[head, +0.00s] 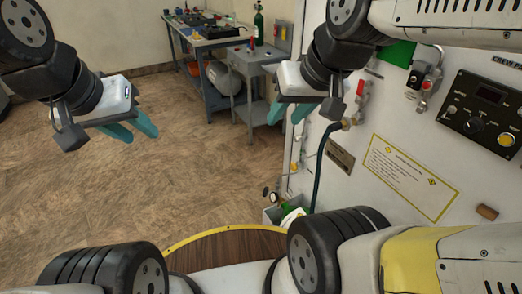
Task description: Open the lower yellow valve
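My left gripper (132,128) hangs over open floor at the left. Its two teal fingers are apart with nothing between them. My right gripper (290,112) is at the upper middle, in front of the white panel's left edge. Its teal fingers are apart and empty. A small yellowish fitting (294,166) shows low on the panel's left edge, below my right gripper. It is too small to tell whether it is the lower yellow valve or how it is turned. A red-handled valve (360,88) is on the panel, right of my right gripper and apart from it.
The white panel (345,195) fills the right side, with a dark hose (319,170), a yellow-edged notice (408,178) and a black control box (487,112). A workbench (203,42) and a grey cart (252,67) stand behind. The floor at left is clear.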

